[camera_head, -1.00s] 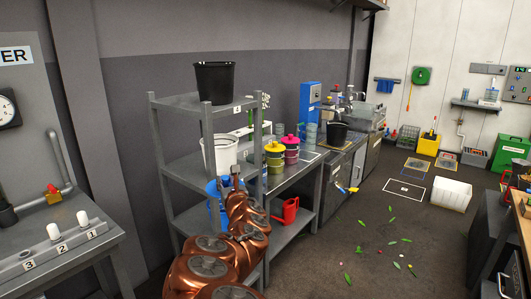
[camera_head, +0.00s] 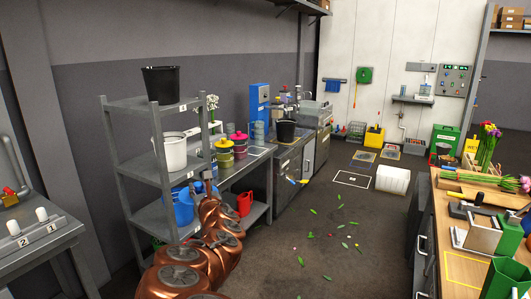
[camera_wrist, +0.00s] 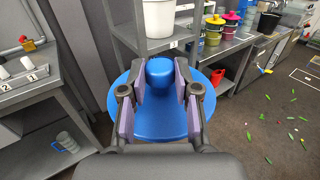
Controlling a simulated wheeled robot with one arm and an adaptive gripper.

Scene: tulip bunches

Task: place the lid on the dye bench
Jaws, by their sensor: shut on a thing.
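My gripper (camera_wrist: 160,95) is shut on the round knob of a blue lid (camera_wrist: 160,118), a wide disc facing the wrist camera. In the head view my gripper (camera_head: 203,188) is partly hidden by my copper-coloured arm and is beside the grey shelf. Blue shows around it there, but I cannot tell how much of this is the lid. A grey bench (camera_head: 243,169) beyond the shelf carries a yellow-lidded pot (camera_head: 224,154) and a pink-lidded pot (camera_head: 239,145). The gripper is on the near side of this bench, apart from it.
The grey shelf (camera_head: 137,103) holds a black bucket (camera_head: 161,84) and a white pot (camera_head: 172,152). A red watering can (camera_head: 245,202) stands under the bench. A wooden table (camera_head: 455,235) is at right.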

